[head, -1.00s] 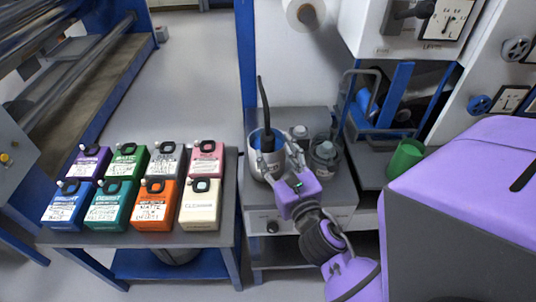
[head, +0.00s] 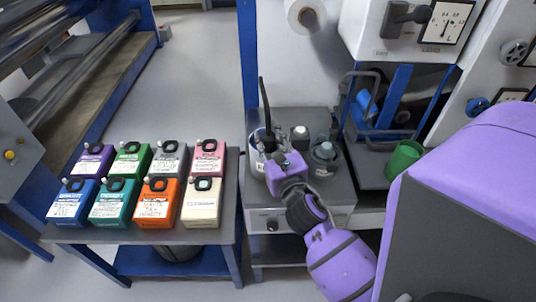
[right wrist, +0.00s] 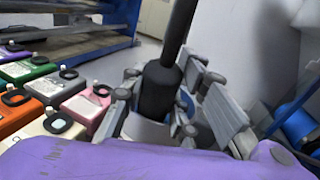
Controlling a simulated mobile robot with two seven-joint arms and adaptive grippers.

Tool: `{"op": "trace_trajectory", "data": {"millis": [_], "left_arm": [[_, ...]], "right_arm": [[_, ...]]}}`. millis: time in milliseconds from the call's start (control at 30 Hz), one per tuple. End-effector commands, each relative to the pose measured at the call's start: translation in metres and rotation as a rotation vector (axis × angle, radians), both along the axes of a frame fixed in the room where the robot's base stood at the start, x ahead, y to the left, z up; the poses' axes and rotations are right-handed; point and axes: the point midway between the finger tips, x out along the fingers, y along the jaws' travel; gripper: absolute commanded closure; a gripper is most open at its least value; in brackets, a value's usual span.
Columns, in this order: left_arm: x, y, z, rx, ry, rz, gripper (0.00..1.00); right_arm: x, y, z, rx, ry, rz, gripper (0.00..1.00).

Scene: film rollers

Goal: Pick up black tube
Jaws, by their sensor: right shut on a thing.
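The black tube (head: 264,97) stands nearly upright in a silver pot (head: 256,166) on the grey bench, with its thin upper end rising above the rim. My right gripper (head: 267,146) is at the pot's mouth, and its purple wrist covers much of the pot. In the right wrist view the tube's thick dark body (right wrist: 160,90) is between the two fingers of the right gripper (right wrist: 160,112), which is shut on it. The tube's lower end is hidden inside the pot. My left gripper is not in view.
Two lidded jars (head: 323,158) stand close to the right of the pot. A green cup (head: 404,160) is farther right. Several coloured cans, including an orange one (head: 156,204), fill the table at the left. A white roll (head: 306,15) hangs behind.

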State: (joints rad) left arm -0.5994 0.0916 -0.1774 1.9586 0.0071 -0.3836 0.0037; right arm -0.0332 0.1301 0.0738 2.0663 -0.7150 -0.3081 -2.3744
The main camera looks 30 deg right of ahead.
Motion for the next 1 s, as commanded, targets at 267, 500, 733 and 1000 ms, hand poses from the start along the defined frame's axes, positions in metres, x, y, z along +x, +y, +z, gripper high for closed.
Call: {"op": "trace_trajectory", "data": {"millis": [267, 500, 733, 1000], "left_arm": [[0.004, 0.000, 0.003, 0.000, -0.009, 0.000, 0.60], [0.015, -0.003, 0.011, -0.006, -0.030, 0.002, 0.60], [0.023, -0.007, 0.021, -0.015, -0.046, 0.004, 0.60], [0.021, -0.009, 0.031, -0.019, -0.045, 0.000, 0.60]], "right_arm": [[0.000, 0.000, 0.001, 0.001, -0.002, 0.001, 0.96], [0.001, 0.000, 0.018, -0.003, -0.007, 0.002, 0.96], [0.001, 0.001, 0.066, -0.006, -0.015, 0.005, 0.96], [0.001, 0.001, 0.139, -0.005, -0.016, 0.005, 0.96]]}}
